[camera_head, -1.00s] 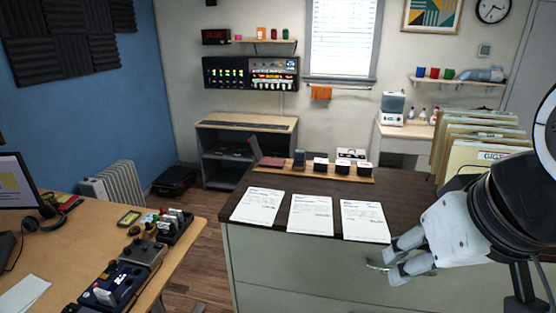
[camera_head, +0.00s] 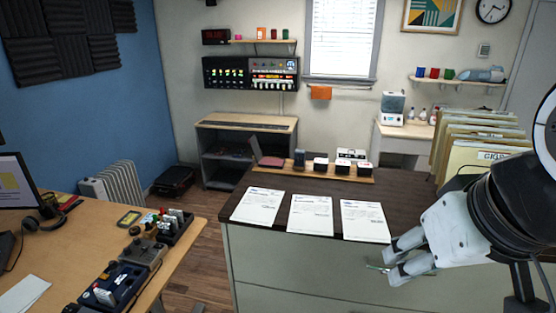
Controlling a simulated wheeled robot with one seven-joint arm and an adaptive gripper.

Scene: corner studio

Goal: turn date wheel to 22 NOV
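No date wheel or date lettering can be made out in the head camera view. A wooden tray (camera_head: 305,174) on the dark desktop holds a dark upright item (camera_head: 299,158), several small dark blocks with white tops, and a small white-and-black box (camera_head: 351,155) behind them; none is legible. My gripper (camera_head: 389,267) is at the lower right, in front of the desk's front face and below the desktop edge, well away from the tray. A small thin pale-green thing (camera_head: 376,267) shows at its fingertips. Whether the fingers grip it cannot be told.
Three printed sheets (camera_head: 311,215) lie along the desk's front edge. A rack of upright folders (camera_head: 478,150) stands at the right near my arm. A wooden desk (camera_head: 70,240) with pedals and a monitor is at the left. Floor shows between the desks.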

